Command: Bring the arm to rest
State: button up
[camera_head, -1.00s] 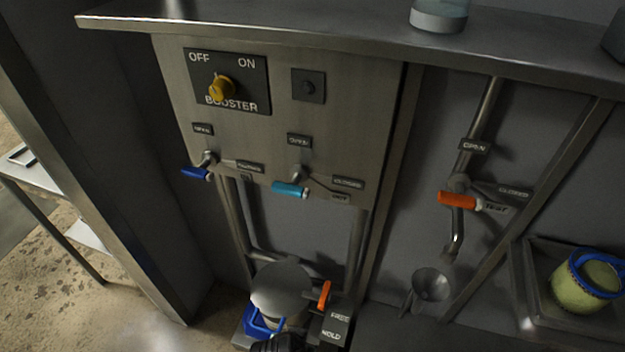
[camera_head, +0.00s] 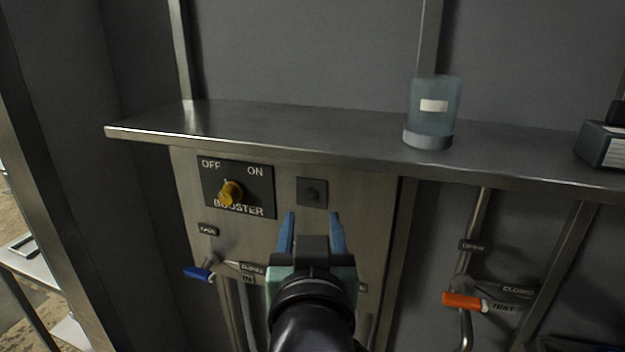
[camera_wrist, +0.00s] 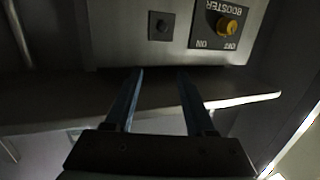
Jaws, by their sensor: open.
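My gripper (camera_head: 314,218) is open and empty in the head view. It is raised in front of the panel, with its two blue fingers pointing up just below the small square button plate (camera_head: 312,193). In the wrist view my gripper (camera_wrist: 157,75) shows its two fingers apart with nothing between them. The panel's yellow booster knob (camera_head: 230,193) is left of the gripper, and it also shows in the wrist view (camera_wrist: 228,26). My arm hides the lower middle of the panel.
A metal shelf (camera_head: 270,130) juts out above the panel. A glass jar (camera_head: 432,115) and a dark box (camera_head: 604,142) stand on it. A blue-handled valve (camera_head: 198,274) is at lower left, and an orange-handled valve (camera_head: 463,300) at right.

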jog(key=s+r+t+p, duration=0.1)
jog(key=s+r+t, duration=0.4)
jog(key=r, duration=0.9)
jog(key=s+r+t+p, duration=0.2)
jog(key=s+r+t, duration=0.3)
jog(key=r, duration=1)
jog(key=s, duration=0.3)
jog(key=shift+s+r, duration=0.2)
jog(key=shift+r, duration=0.1)
